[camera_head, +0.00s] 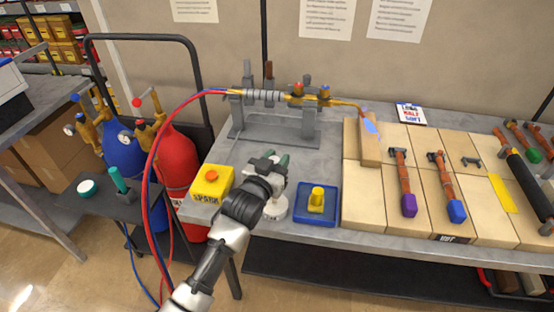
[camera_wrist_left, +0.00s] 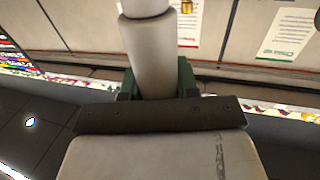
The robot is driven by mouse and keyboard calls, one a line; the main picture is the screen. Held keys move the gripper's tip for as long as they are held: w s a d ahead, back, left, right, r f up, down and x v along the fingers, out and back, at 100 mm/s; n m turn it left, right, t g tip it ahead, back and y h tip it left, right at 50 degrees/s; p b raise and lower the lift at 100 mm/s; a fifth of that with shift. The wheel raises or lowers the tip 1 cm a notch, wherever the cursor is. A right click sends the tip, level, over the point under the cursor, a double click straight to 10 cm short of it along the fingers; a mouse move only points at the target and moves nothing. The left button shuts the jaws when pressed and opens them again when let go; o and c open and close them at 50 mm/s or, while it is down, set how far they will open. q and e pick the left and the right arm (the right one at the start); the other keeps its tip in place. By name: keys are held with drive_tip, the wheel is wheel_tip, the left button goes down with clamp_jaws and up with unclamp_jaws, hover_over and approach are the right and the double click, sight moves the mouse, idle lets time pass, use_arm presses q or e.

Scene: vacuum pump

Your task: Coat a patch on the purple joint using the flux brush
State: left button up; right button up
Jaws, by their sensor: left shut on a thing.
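My left gripper (camera_head: 276,162) is above the front left part of the bench. In the left wrist view, its green-edged fingers (camera_wrist_left: 158,82) are shut around a pale cylinder (camera_wrist_left: 150,50), which runs up out of the picture. I cannot tell whether this is the flux brush; no bristles show. The purple joint (camera_head: 409,205) is at the near end of a copper pipe (camera_head: 401,172) lying on pale blocks to the right, well apart from the gripper. My right gripper is not in view.
A round white base (camera_head: 275,211) stands beside my forearm. A yellow box (camera_head: 212,183) and a blue tray (camera_head: 330,215) flank it. A grey clamp fixture (camera_head: 270,122) stands behind. A blue-capped pipe (camera_head: 446,185) lies right of the purple one. Red and blue hoses (camera_head: 152,150) hang at left.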

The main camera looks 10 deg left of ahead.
use_arm(q)
drive_tip(key=shift+f, duration=0.4)
drive_tip(key=shift+f, duration=0.15)
idle(1.3)
wheel_tip(320, 180, up, 7)
drive_tip(key=p, duration=0.6)
drive_tip(key=shift+p, duration=0.3)
idle(0.5)
